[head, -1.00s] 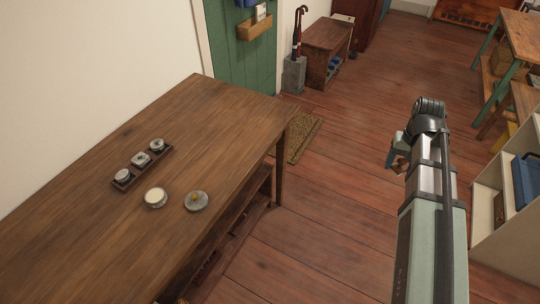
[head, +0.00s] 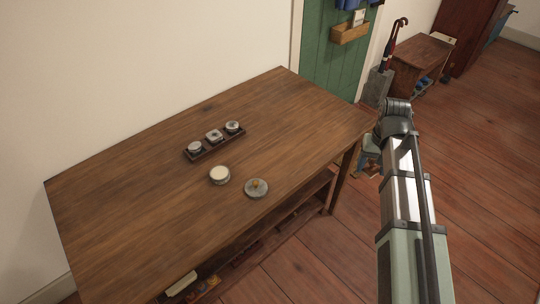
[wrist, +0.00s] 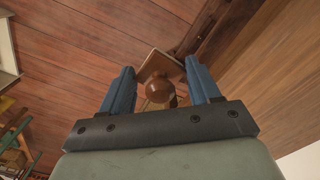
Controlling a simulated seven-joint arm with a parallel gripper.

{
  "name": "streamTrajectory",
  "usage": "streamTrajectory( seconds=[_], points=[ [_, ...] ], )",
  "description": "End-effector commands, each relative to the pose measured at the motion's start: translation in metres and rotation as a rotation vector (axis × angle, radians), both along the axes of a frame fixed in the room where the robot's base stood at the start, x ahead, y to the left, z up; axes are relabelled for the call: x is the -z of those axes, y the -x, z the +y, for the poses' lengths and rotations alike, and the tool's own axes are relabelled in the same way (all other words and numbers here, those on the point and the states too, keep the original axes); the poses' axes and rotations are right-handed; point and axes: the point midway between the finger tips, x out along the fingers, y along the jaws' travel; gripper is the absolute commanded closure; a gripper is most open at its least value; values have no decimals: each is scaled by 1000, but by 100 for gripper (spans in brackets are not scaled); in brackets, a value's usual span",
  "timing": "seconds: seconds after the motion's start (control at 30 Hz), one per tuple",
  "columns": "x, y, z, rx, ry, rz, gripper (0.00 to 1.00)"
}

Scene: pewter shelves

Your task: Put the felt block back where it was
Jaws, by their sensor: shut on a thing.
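My gripper (wrist: 160,88) has blue fingers and is shut on a brown wooden piece with a round knob, which I take to be the felt block (wrist: 159,91). It sits between the fingers in the wrist view, with a flat square plate behind the knob. No felt face can be made out. In the head view my gripper (head: 369,160) hangs just off the right end of the wooden table (head: 130,215), and a small brown bit of the held piece shows below it.
On the table stand a dark tray (head: 215,148) with three small jars, an open round tin (head: 220,175) and a grey lid (head: 256,188) with a knob. The table's left half is clear. A lower shelf (head: 290,217) runs beneath. A small bench (head: 420,62) stands farther back.

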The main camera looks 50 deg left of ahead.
Motion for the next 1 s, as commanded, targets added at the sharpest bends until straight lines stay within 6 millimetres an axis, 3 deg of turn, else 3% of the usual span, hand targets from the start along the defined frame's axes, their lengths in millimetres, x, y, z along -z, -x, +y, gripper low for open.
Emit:
streamTrajectory(
  seconds=[0.1, 0.37, 0.7, 1.0],
  points=[
    [0, 17, 38, -61, 1, 1, 67],
    [1, 60, 112, -185, 4, 5, 67],
    [1, 128, 211, -339, 7, 8, 67],
    [0, 180, 288, -416, 9, 8, 67]
  ],
)
